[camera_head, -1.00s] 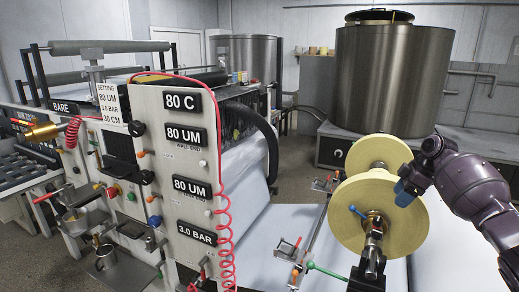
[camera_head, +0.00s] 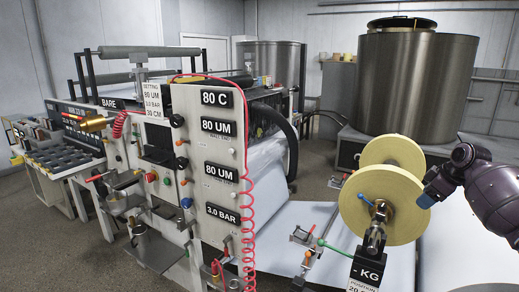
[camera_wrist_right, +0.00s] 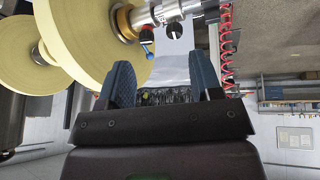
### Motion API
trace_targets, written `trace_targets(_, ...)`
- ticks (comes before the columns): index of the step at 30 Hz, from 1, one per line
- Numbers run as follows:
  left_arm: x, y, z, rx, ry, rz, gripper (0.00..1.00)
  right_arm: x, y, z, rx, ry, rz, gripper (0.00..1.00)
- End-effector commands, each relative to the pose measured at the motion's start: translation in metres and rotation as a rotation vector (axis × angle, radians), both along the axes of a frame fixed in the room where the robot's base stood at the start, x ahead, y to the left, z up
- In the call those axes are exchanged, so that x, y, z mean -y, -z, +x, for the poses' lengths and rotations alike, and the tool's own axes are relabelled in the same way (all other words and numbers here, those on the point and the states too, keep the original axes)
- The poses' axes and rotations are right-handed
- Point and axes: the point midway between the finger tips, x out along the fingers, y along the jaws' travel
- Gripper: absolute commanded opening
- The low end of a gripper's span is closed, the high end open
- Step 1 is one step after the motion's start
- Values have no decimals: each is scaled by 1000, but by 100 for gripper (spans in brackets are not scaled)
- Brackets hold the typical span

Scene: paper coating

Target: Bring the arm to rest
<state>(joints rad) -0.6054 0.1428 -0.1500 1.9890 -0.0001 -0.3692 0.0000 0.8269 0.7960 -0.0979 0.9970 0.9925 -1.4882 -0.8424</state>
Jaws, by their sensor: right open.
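My right gripper (camera_head: 428,198) is at the right of the head view, just right of the near yellow roll (camera_head: 392,225). In the right wrist view its two blue fingers (camera_wrist_right: 163,82) stand apart with nothing between them. The near roll also shows close by at the upper left of the wrist view (camera_wrist_right: 88,35). I cannot tell whether the fingers touch the roll. My right arm (camera_head: 490,195) comes in from the right edge. My left gripper is not in view.
The coating machine's panel (camera_head: 220,180) with number plates and a red coiled hose stands left of centre. A second yellow roll (camera_head: 390,150) sits behind the near one. A large metal tank (camera_head: 410,85) stands at the back right. White paper (camera_head: 295,220) runs beside the rolls.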

Motion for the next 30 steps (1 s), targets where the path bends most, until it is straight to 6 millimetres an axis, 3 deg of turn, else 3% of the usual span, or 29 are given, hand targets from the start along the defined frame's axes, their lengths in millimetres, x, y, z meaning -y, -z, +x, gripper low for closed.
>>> trace_targets(4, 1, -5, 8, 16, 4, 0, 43, -9, -30, 27, 177, 126, -49, 59)
trace_targets(7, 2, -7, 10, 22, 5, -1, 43, -24, -40, 41, 304, 191, -65, 59)
trace_targets(11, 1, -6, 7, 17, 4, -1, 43, -51, -29, 47, 458, 252, -58, 59)
trace_targets(14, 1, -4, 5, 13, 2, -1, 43, -76, -8, 41, 569, 281, -31, 59)
trace_targets(20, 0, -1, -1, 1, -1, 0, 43, -126, 44, 3, 729, 306, 65, 59)
trace_targets(30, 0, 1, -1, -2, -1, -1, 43, -187, 125, -102, 848, 337, 229, 59)
